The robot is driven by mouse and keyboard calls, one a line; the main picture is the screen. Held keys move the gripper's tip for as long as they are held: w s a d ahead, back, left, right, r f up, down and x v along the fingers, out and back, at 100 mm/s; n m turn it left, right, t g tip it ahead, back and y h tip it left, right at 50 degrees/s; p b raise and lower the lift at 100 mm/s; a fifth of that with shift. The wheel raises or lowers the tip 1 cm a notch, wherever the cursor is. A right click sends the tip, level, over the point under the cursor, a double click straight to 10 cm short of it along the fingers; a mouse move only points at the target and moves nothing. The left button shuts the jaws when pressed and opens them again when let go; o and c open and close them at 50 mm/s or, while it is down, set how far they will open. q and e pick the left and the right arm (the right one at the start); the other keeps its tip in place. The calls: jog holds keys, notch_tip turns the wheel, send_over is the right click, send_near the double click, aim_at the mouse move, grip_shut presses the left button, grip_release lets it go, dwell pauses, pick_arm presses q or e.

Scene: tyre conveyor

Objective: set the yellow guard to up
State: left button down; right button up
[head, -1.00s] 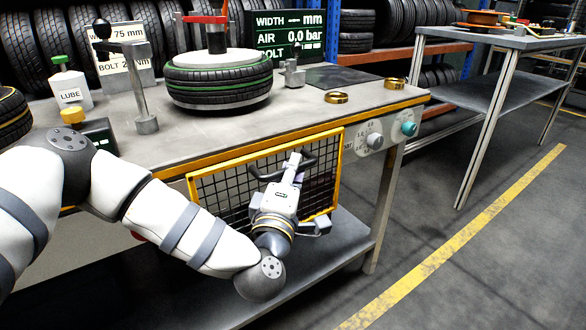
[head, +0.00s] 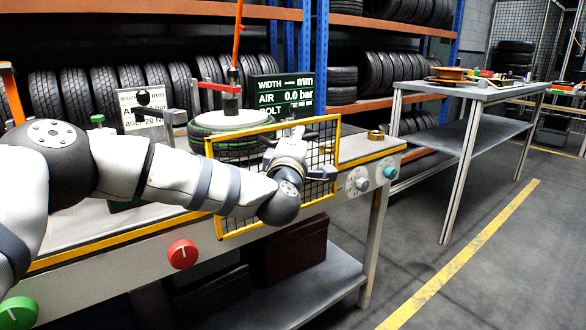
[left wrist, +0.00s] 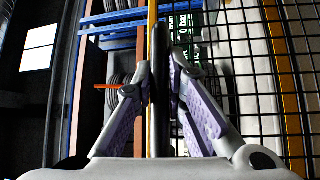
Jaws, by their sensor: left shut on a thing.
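The yellow guard (head: 326,157), a yellow frame with black wire mesh, stands raised at the front edge of the workbench, its upper part above the bench top and its lower bar below the edge. My left gripper (head: 291,146) is at its front face, at the dark handle. In the left wrist view the fingers (left wrist: 160,85) are shut on the dark handle bar (left wrist: 161,45), with the mesh (left wrist: 240,60) to the right. My arm covers part of the guard in the head view. My right gripper is out of view.
A tyre (head: 222,143) on its mount stands behind the guard. A red button (head: 182,254), a green button (head: 17,314) and a grey knob (head: 357,181) are on the bench front. Open floor and a second table (head: 470,93) lie to the right.

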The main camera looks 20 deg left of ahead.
pick_arm(q)
notch_tip(320, 180, up, 5)
jog(key=shift+r+p, duration=0.1)
jog(key=shift+p, duration=0.55)
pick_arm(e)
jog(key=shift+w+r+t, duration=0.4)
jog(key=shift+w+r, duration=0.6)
pick_arm(q)
jog(key=c, duration=1.6)
grip_release()
jog(key=shift+f, duration=0.3)
jog(key=shift+s, duration=0.1)
